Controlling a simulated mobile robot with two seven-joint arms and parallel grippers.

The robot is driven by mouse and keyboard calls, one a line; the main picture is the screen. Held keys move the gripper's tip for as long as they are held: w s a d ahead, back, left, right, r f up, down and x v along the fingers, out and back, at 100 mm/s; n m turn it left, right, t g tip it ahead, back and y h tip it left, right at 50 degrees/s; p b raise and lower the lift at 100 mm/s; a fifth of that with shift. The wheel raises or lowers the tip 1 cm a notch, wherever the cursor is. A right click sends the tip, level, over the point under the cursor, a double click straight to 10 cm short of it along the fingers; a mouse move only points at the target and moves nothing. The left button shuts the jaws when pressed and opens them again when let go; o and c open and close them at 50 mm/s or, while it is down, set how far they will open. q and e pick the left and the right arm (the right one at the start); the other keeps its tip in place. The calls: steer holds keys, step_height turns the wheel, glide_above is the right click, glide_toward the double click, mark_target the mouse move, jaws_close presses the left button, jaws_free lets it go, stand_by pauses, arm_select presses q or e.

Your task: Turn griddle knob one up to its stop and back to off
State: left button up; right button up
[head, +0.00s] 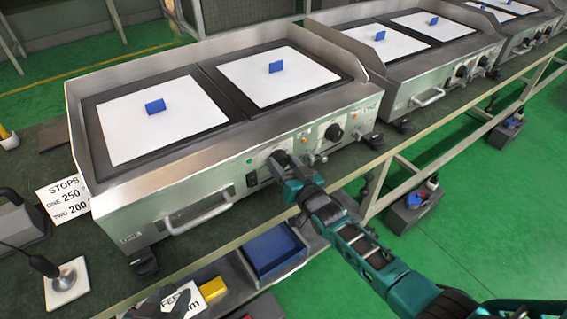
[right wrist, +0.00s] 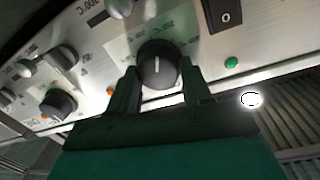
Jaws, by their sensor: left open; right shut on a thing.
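The near griddle's control front (head: 348,152) carries two black knobs. My right gripper (head: 284,170) is at the left knob. In the right wrist view my right gripper (right wrist: 158,88) has one finger on each side of this knob (right wrist: 158,66) and is shut on it. The knob's white pointer line stands about vertical in that picture. The other black knob (head: 333,132) is free; it appears at the left in the wrist view (right wrist: 58,103). My left gripper (head: 152,306) seems to be the dark shape at the bottom edge, away from the griddle, mostly cut off.
A black rocker switch (right wrist: 225,14) and green lamp (right wrist: 231,63) sit beside the gripped knob. A card (head: 66,199) reads "STOPS ONE 250 TWO 200". Blue blocks (head: 155,106) stand on white plates.

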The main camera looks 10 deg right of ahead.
steer(key=shift+m, duration=0.5)
arm_select(q)
steer(key=shift+a, duration=0.1)
steer(key=shift+r, duration=0.1)
arm_select(e)
steer(key=o, duration=1)
steer(key=shift+o, duration=0.2)
arm_select(q)
steer(key=a+r+p, duration=0.1)
steer(key=p, duration=0.2)
steer(key=shift+s+a+y, duration=0.1)
steer(key=shift+s+y, duration=0.2)
steer(key=shift+s, duration=0.05)
arm_select(e)
steer(key=v, duration=1.3)
steer(key=shift+w+r, duration=0.1)
